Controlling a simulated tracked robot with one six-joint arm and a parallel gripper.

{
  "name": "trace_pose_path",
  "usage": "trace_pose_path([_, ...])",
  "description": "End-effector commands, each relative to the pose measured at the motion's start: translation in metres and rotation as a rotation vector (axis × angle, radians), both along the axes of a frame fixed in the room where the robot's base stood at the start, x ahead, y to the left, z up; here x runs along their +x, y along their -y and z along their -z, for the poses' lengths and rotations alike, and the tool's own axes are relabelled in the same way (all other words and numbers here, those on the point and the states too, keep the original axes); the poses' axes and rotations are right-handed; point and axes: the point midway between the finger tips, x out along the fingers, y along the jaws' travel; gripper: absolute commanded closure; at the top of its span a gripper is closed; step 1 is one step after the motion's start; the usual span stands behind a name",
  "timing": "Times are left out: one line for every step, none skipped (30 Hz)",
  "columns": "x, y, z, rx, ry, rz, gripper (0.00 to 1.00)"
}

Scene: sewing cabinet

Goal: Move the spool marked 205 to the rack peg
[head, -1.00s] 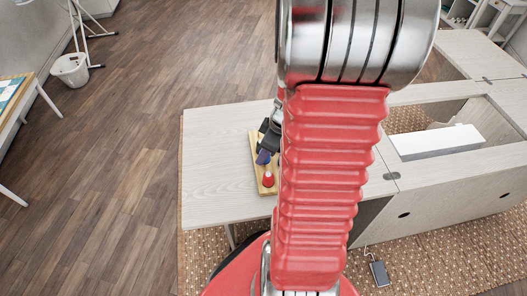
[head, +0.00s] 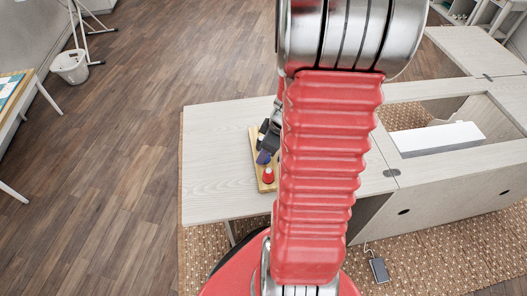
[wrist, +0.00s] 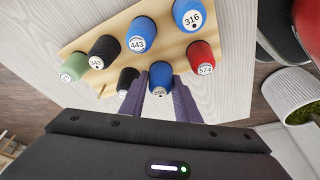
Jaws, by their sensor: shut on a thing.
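My gripper (wrist: 160,103) has purple fingers shut on a blue spool (wrist: 161,75) in the wrist view. Its white label is small and partly hidden between the fingers; it looks like 205, but I cannot read it surely. The wooden rack (wrist: 113,34) lies beyond the fingers, with several spools on it. In the head view the rack (head: 256,140) is on the pale table, partly behind my arm, and a purple fingertip shows beside it. I cannot tell whether the held spool touches the rack.
A black spool (wrist: 127,78) stands close left of the held one. A red spool marked 574 (wrist: 201,54), blue spools marked 443 (wrist: 140,34) and 316 (wrist: 188,14), another black spool (wrist: 104,50) and a green spool (wrist: 76,65) are around it. The table's left part (head: 215,155) is clear.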

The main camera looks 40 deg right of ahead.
Motion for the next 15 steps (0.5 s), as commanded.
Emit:
trace_pose_path([-0.0001, 0.0, 0.0001, 0.0, 0.0, 0.0, 0.95])
trace_pose_path([-0.0001, 0.0, 0.0001, 0.0, 0.0, 0.0, 0.95])
trace_pose_path([-0.0001, 0.0, 0.0001, 0.0, 0.0, 0.0, 0.95])
trace_pose_path([-0.0001, 0.0, 0.0001, 0.0, 0.0, 0.0, 0.95])
trace_pose_path([-0.0001, 0.0, 0.0001, 0.0, 0.0, 0.001, 0.95])
trace_pose_path([-0.0001, 0.0, 0.0001, 0.0, 0.0, 0.001, 0.7])
trace_pose_path([-0.0001, 0.0, 0.0001, 0.0, 0.0, 0.001, 0.68])
trace_pose_path([0.0, 0.0001, 0.0001, 0.0, 0.0, 0.001, 0.66])
trace_pose_path([0.0, 0.0001, 0.0001, 0.0, 0.0, 0.001, 0.63])
trace_pose_path([-0.0001, 0.0, 0.0001, 0.0, 0.0, 0.001, 0.61])
trace_pose_path([0.0, 0.0001, 0.0001, 0.0, 0.0, 0.001, 0.59])
trace_pose_path([0.0, 0.0001, 0.0, 0.0, 0.0, 0.001, 0.56])
trace_pose_path([0.0, 0.0001, 0.0, 0.0, 0.0, 0.001, 0.54])
trace_pose_path([0.0, 0.0001, 0.0, 0.0, 0.0, 0.001, 0.52])
trace_pose_path([0.0, 0.0001, 0.0, 0.0, 0.0, 0.001, 0.49])
